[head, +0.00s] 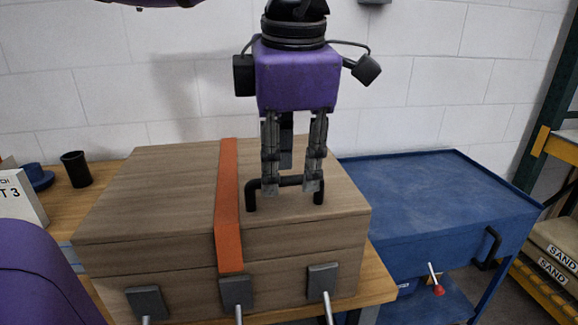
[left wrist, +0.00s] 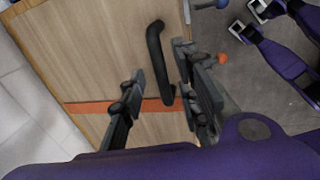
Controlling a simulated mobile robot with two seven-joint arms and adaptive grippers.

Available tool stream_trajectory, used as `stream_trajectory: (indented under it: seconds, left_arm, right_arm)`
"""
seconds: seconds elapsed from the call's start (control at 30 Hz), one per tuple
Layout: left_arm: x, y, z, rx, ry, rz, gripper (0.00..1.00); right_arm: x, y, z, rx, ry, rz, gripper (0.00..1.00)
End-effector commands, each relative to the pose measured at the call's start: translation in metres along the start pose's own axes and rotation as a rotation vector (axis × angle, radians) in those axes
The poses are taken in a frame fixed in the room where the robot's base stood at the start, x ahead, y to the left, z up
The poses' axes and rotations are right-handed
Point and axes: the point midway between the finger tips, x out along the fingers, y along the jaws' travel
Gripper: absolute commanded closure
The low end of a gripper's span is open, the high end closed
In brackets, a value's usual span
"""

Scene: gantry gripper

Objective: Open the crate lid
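The wooden crate's lid (head: 180,190) lies closed in the head view, with an orange strap band (head: 228,200) across it. A black bar handle (head: 288,181) stands on top, right of the band; it also shows in the left wrist view (left wrist: 158,60). My left gripper (head: 290,184) points down over the handle with its fingers apart. In the left wrist view its fingers (left wrist: 160,98) stand on either side of the handle, with gaps visible, so it does not look clamped. My right gripper is not seen.
Grey latches (head: 237,290) with levers line the crate's front. A blue cabinet (head: 430,200) stands right of the wooden bench (head: 378,285). A black cup (head: 76,168) stands behind left. Sand bags (head: 558,255) sit on a rack at far right. A white wall is close behind.

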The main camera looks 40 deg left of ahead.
Motion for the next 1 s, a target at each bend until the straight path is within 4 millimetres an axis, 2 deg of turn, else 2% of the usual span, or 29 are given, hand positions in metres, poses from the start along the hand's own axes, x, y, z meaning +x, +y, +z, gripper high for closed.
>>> stream_trajectory:
  seconds: [0.1, 0.37, 0.6, 1.0]
  left_arm:
    - [0.0064, -0.0005, -0.0004, 0.000, 0.001, -0.001, 0.70]
    - [0.0073, -0.0003, -0.0002, 0.000, 0.000, -0.001, 0.71]
    - [0.0072, -0.0002, -0.0001, 0.000, 0.000, -0.001, 1.00]
    - [0.0050, 0.0016, -0.0012, -0.001, -0.002, -0.005, 1.00]
  right_arm:
    - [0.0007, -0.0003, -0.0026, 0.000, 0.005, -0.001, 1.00]
    - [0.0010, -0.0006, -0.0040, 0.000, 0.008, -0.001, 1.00]
    - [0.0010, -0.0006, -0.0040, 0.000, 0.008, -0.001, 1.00]
    - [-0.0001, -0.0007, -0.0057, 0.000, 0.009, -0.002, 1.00]
